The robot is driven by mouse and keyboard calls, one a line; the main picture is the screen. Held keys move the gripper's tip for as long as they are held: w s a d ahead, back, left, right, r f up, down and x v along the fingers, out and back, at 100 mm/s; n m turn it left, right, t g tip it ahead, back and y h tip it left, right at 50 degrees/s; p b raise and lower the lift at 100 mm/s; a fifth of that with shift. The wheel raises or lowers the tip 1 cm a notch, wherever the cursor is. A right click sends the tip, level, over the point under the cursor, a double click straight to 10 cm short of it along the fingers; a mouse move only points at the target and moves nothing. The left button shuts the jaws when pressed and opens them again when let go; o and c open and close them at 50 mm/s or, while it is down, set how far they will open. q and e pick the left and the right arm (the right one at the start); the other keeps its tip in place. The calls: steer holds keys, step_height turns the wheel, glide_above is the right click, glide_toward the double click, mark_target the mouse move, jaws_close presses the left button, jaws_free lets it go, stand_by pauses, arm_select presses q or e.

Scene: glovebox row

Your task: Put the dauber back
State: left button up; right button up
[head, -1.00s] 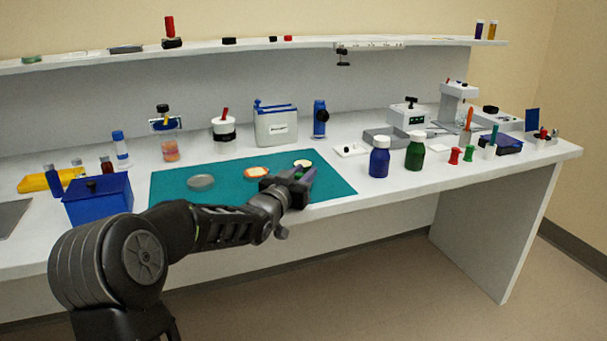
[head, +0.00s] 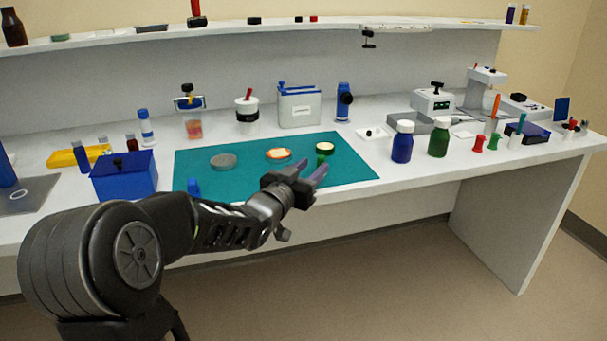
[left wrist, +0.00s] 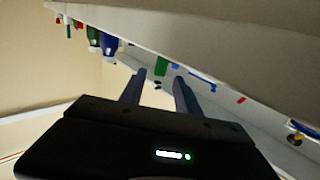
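I cannot tell for sure which object is the dauber. A small green pot with a cream top (head: 324,149) stands on the teal mat (head: 350,172), just beyond my left gripper (head: 318,172). In the left wrist view, a green object (left wrist: 161,65) shows past the two finger tips. The left fingers are apart with nothing between them, over the mat's front part. A white pot with a red handle (head: 247,112) stands behind the mat. My right gripper is not in view.
A grey disc (head: 223,161) and an orange-rimmed dish (head: 278,154) lie on the mat. A small blue object (head: 193,187) shows beside my arm. A blue box (head: 124,178) stands left; blue (head: 402,145) and green (head: 438,140) bottles stand right. A shelf (head: 230,30) runs above.

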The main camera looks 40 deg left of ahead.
arm_select(q)
steer(key=s, duration=0.3)
steer(key=shift+s+d, duration=0.35)
stand_by(0.3)
